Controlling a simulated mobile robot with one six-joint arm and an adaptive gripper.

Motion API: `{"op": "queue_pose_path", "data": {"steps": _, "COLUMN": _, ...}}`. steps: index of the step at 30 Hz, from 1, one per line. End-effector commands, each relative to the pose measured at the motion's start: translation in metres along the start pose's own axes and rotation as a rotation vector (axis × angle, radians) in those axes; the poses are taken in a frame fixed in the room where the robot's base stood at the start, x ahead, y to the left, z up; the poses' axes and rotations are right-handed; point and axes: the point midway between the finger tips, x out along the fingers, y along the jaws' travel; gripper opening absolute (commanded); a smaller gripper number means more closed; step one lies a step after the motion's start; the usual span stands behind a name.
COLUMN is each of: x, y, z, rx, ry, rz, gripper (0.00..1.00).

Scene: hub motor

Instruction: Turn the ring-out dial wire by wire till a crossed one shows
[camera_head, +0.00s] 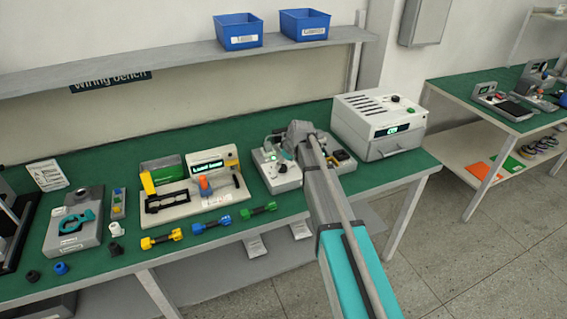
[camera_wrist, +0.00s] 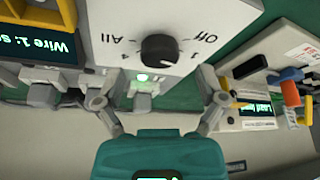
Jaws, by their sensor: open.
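In the wrist view, the black ring-out dial (camera_wrist: 160,48) sits on a pale panel, seen upside down, with Off, 1, 4 and All printed around it. The tester's dark display (camera_wrist: 38,47) is cut off at the left edge and reads "Wire 1: s…". My gripper (camera_wrist: 158,76) is open and empty, its fingers apart on either side, just short of the dial.
A lead tester (camera_head: 200,190) stands left of the ring-out tester, with yellow, blue and green connectors (camera_head: 210,224) in front. A white box with a drawer (camera_head: 380,125) stands close on the right. Blue bins (camera_head: 238,32) sit on the shelf above.

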Motion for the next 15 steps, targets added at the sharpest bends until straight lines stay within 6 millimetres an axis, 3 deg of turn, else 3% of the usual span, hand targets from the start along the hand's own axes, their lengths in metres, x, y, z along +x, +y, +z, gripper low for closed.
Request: {"op": "queue_pose_path", "data": {"steps": 15, "x": -0.051, "y": -0.001, "z": -0.001, "rx": 0.001, "ry": 0.0, "rz": 0.0, "gripper": 0.9}}
